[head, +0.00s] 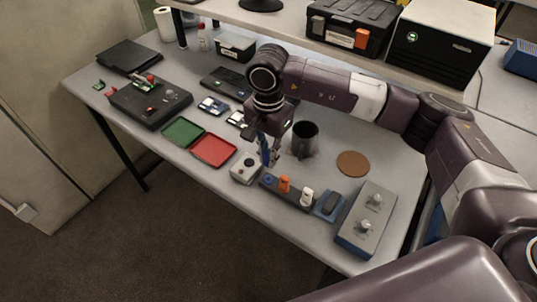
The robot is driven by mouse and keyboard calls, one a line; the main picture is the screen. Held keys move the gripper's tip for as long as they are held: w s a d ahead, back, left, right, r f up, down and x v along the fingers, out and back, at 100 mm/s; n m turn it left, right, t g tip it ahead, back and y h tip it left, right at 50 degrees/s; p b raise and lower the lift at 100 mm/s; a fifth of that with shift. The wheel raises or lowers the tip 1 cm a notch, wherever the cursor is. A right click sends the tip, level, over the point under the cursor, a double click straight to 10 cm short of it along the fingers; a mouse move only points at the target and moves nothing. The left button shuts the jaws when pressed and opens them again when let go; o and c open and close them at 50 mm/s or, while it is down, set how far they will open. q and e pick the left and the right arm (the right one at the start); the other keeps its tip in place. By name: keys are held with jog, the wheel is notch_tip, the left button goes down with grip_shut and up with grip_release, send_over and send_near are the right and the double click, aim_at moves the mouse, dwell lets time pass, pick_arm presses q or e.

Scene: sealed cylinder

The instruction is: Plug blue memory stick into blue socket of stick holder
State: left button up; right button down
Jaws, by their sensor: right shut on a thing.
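The stick holder (293,198) is a dark bar along the table's front edge. Its blue socket (268,180) is at the left end and looks empty. An orange stick (284,184) and a white stick (307,196) stand upright in it further right. My right gripper (266,150) points down and is shut on the blue memory stick (265,153). The stick hangs upright, slightly tilted, above and apart from the holder's left end. The fingers partly hide the stick. My left gripper is not in view.
A light box with a round knob (246,170) stands left of the holder. A blue-grey block (330,205) and a grey panel with two knobs (366,218) stand to its right. A dark mug (305,138) and brown coaster (353,163) are behind. Red (214,149) and green (183,131) trays lie left.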

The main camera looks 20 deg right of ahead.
jog(key=shift+f, duration=0.15)
jog(key=shift+f+b, duration=1.15)
jog(key=shift+f, duration=1.6)
jog(key=shift+b, duration=0.4)
jog(key=shift+b, duration=0.4)
jog(key=shift+b, duration=0.4)
